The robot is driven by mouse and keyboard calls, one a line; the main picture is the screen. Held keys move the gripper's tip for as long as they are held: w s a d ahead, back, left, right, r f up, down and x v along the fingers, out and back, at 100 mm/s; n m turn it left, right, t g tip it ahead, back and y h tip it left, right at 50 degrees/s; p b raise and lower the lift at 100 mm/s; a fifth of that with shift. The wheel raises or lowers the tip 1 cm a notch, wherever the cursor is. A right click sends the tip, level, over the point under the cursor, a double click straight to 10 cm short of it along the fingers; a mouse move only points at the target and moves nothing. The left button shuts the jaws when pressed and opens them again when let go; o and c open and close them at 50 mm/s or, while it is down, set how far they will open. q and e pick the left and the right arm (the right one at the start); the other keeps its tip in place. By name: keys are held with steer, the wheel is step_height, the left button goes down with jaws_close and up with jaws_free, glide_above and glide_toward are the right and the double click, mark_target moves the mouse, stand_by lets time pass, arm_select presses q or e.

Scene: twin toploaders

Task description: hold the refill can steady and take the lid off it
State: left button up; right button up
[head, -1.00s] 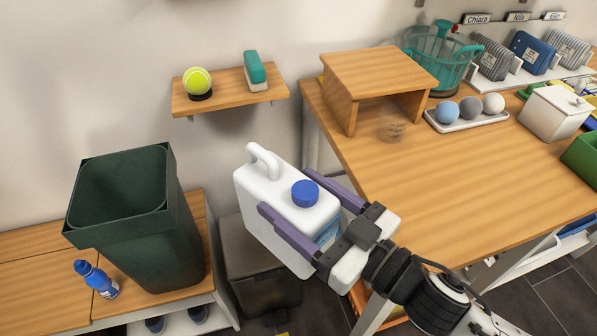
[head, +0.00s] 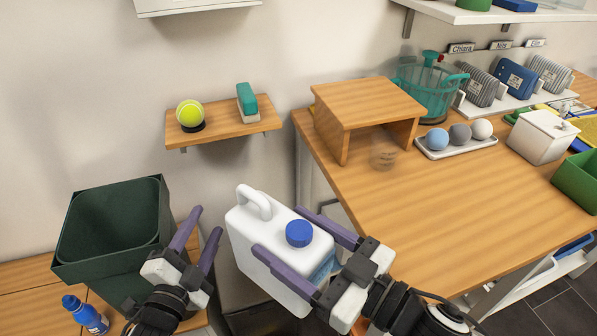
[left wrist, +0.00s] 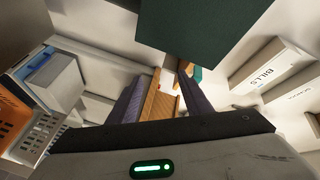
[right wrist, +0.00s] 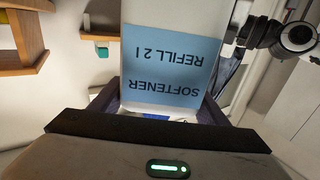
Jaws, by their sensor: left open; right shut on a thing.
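The refill can (head: 246,232) is a white jug with a handle on top and a round blue lid (head: 299,233). The lid sits on the can. My right gripper (head: 277,229) is shut on the can's body, one finger on each side, and holds it clear of the table, slightly tilted. The right wrist view shows its blue label (right wrist: 170,65) reading SOFTENER REFILL 2 l, upside down. My left gripper (head: 208,219) is open and empty, left of the can and apart from it. Its fingers also show in the left wrist view (left wrist: 167,72), without the can.
A dark green bin (head: 110,265) stands behind and left of my left gripper, with a blue bottle (head: 86,314) beside it. A wooden table (head: 440,210) is at right, with a wooden stand (head: 365,90). A small wall shelf (head: 225,125) holds a tennis ball and a brush-like block.

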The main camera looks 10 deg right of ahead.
arm_select(q)
steer(key=w+d+r+m+h, duration=0.3)
steer(key=r+m, duration=0.3)
steer(key=r, duration=0.2)
steer(key=w+d+r+m+t+h, duration=0.1)
steer(key=w+d+r+m+h, duration=0.15)
steer(key=r+m, duration=0.45)
steer(key=w+d+r+m+h, duration=0.2)
steer(key=r+m+h, duration=0.25)
steer(key=r, duration=0.45)
steer(key=s+d+r+n+g+h, duration=0.1)
steer(key=s+d+r+n+g, duration=0.25)
steer(key=r+n+g, duration=0.6)
steer(key=s+d+r+n+g+h, duration=0.2)
steer(key=d+r+n, duration=0.35)
steer(key=n, duration=0.85)
steer(key=s+d+r+n+g+h, duration=0.1)
steer(key=s+d+r+n+g, duration=0.15)
steer(key=r+n+g, duration=0.55)
steer(key=s+d+f+m+y, duration=0.65)
steer(key=s+f+y, duration=0.25)
steer(key=s, duration=0.2)
steer(key=m+t+y, duration=0.2)
steer(key=m+y, duration=0.1)
steer(key=y, duration=0.8)
glide_toward(298, 227)
steer(key=shift+a, duration=0.1)
steer(key=shift+a+f, duration=0.1)
steer(key=shift+f, duration=3.8)
